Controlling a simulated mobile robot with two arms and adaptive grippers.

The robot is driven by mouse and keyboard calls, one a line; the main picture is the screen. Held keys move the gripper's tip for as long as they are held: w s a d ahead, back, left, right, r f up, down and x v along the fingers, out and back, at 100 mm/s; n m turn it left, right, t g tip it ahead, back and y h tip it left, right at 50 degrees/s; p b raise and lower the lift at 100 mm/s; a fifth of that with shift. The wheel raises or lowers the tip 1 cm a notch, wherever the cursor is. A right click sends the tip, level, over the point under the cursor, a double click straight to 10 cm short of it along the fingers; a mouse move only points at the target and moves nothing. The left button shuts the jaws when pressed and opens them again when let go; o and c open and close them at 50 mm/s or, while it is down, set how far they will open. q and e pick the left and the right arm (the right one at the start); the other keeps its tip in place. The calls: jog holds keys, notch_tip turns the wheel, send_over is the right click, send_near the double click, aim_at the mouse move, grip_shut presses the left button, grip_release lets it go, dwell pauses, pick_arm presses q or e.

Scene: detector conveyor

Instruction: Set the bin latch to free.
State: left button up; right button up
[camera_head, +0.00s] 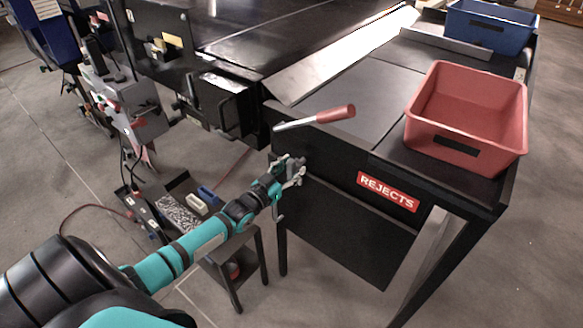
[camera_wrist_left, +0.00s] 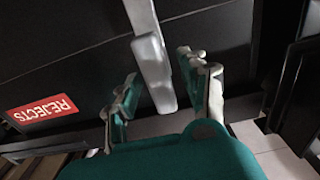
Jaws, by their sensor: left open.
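A lever with a grey rod and red grip (camera_head: 335,113) juts out at the near left corner of the reject bench. My left gripper (camera_head: 289,182) is open below it, close to the dark bench front. In the left wrist view, a light grey bar with a thick rounded end (camera_wrist_left: 152,62) reaches down between the two spread fingers. The fingers stand either side of it, apparently not clamped on it. I cannot tell for sure whether this bar is the bin latch. In the head view my gripper hides the spot. My right gripper is out of view.
A red REJECTS label (camera_head: 388,191) is on the bench front, right of my gripper. A red bin (camera_head: 468,150) stands on top, with a blue bin (camera_head: 487,35) farther back. A small dark stand (camera_head: 238,270) is under my left arm.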

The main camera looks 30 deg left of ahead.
pick_arm(q)
grip_shut()
dwell(0.3)
dwell(0.3)
